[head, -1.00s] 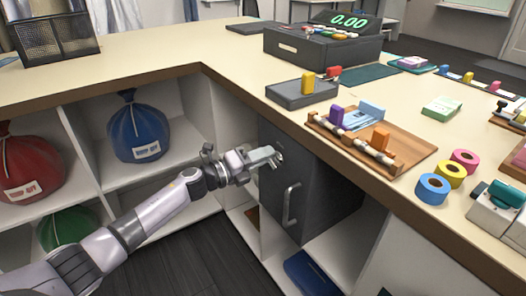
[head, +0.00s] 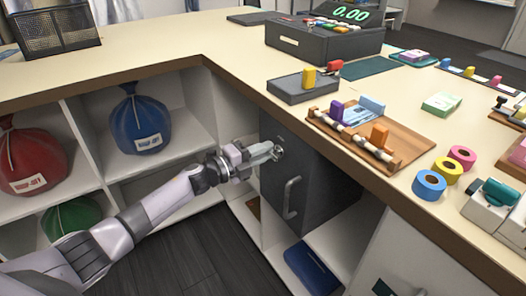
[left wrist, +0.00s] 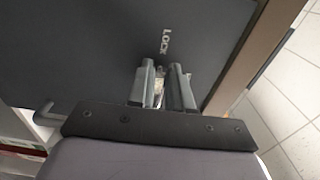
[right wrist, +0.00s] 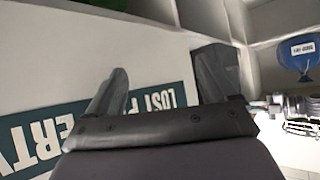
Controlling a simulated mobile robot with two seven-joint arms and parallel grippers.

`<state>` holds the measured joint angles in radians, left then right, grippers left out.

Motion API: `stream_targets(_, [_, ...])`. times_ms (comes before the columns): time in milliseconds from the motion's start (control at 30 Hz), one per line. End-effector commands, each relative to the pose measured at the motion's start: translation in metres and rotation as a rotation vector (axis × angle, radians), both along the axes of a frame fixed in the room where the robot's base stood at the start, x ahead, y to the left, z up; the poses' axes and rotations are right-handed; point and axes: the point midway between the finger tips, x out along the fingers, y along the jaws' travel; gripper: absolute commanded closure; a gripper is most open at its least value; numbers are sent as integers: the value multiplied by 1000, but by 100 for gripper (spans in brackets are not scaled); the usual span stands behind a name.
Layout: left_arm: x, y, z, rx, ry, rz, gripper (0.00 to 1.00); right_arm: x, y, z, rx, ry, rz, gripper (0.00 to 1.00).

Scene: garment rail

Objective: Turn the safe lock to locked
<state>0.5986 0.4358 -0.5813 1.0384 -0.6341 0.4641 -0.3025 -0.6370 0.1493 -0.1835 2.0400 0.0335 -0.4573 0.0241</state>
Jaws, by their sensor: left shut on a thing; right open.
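The dark grey safe (head: 310,185) sits under the counter with its door facing my left arm, and a bar handle (head: 291,198) is on the door. My left gripper (head: 274,152) is at the upper part of the door, shut on the lock knob (head: 279,150). In the left wrist view the fingers (left wrist: 162,85) close around a small light metal part (left wrist: 158,88), mostly hidden between them. The word LOCK (left wrist: 167,41) is printed on the door just beyond the fingertips. My right gripper (right wrist: 160,85) is open and empty, seen only in its own wrist view.
The counter edge (head: 330,130) runs just above the safe. Blue (head: 140,125), red and green bags stand in shelves at the left. A blue item (head: 311,268) lies below the safe. The right gripper faces a LOST PROPERTY sign (right wrist: 100,110).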

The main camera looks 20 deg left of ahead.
Motion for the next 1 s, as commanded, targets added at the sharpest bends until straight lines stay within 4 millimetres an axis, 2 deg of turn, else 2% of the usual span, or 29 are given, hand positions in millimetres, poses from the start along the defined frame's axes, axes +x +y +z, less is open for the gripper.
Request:
stream_targets(200, [0, 0, -1, -4, 4, 0, 100, 0, 0, -1, -1, 1, -1, 15])
stream_targets(233, [0, 0, -1, -4, 4, 0, 78, 0, 0, -1, -1, 1, -1, 15])
stream_targets(300, [0, 0, -1, -3, 4, 0, 55, 0, 0, -1, -1, 1, -1, 15])
stream_targets(667, [-3, 2, -1, -1, 2, 1, 55, 0, -1, 0, -1, 2, -1, 15])
stream_targets(1000, [-38, 29, -1, 0, 3, 0, 55, 0, -1, 5, -4, -1, -1, 15])
